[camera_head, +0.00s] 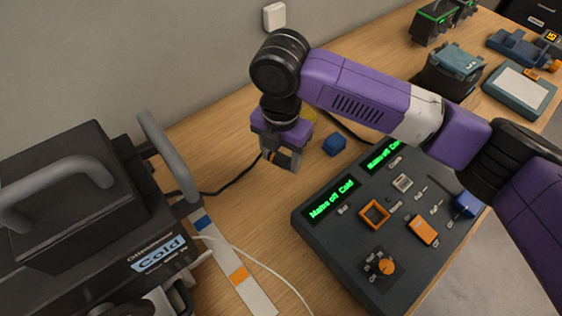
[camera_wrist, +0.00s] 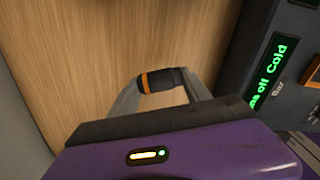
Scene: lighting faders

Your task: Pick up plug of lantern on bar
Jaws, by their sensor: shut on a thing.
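My gripper (camera_head: 281,157) points down over the wooden table, between the console and the large black lamp. In the wrist view its grey fingers (camera_wrist: 160,90) are shut on a small black plug (camera_wrist: 160,80) with an orange band. In the head view the plug is mostly hidden by the fingers. A black cable (camera_head: 232,184) runs from near the gripper down left toward the black lamp. I cannot tell whether the plug touches the table.
A dark console (camera_head: 335,235) with green displays and faders stands right of the gripper. A blue block (camera_head: 334,144) sits behind it. The large black lamp (camera_head: 75,200), marked "Cold", fills the left. A pale strip (camera_head: 257,297) lies in front.

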